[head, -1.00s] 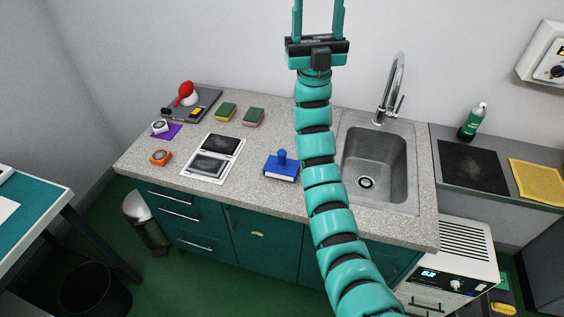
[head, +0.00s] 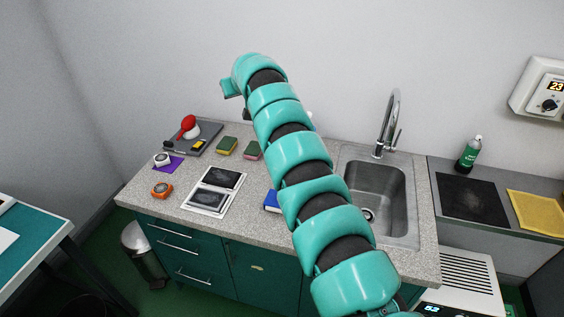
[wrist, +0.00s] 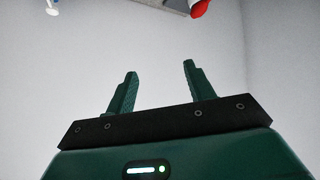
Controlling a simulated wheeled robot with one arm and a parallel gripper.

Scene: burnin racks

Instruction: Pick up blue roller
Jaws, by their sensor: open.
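The blue roller (head: 271,201) lies on the speckled counter between the photo panels and the sink. In the head view my arm covers most of it, and only a blue left edge shows. My gripper (wrist: 160,70) is open in the wrist view, with nothing between its two fingers. In the head view my arm arches up and left above the back of the counter, and the gripper end is largely hidden behind it. My gripper is well apart from the roller.
A grey tray (head: 209,138) holds a red-and-white object (head: 189,126). Sponges (head: 227,146), an orange item (head: 162,191), a white item on a purple cloth (head: 174,165) and framed dark panels (head: 208,198) share the counter. The sink (head: 375,195) and tall faucet (head: 390,120) stand right.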

